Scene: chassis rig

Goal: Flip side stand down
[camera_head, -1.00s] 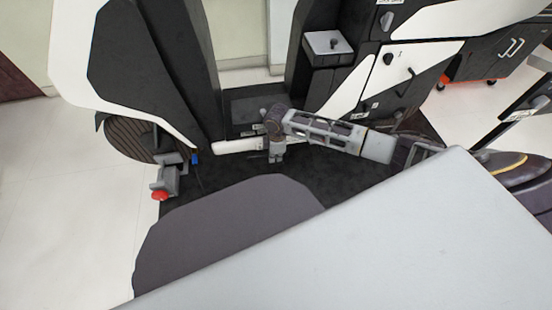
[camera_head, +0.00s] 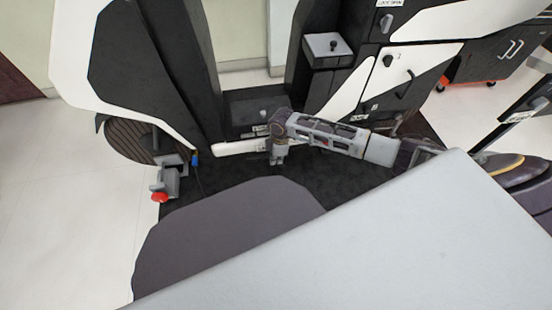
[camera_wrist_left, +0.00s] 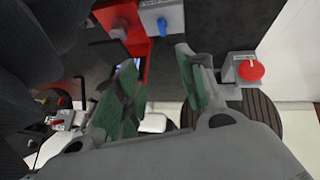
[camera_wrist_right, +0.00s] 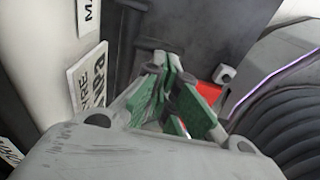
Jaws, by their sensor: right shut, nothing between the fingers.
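The black and white chassis rig (camera_head: 165,70) fills the upper part of the head view. My right gripper (camera_head: 278,159) points down beside its low white bar (camera_head: 240,147). In the right wrist view its fingers (camera_wrist_right: 167,68) meet at the tips with nothing held. A red part (camera_wrist_right: 208,92) with a grey bracket (camera_wrist_right: 226,74) is just behind the right finger. I cannot tell whether this is the side stand, or how it is folded. My left gripper (camera_wrist_left: 155,75) is open and empty in the left wrist view; it is hidden in the head view.
A red knob (camera_head: 160,196) sits on a grey bracket at the rig's left, near a blue part (camera_head: 195,160). The left wrist view shows a red bracket (camera_wrist_left: 138,45) and a blue knob (camera_wrist_left: 162,26). A large light-grey surface (camera_head: 400,240) blocks the lower right.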

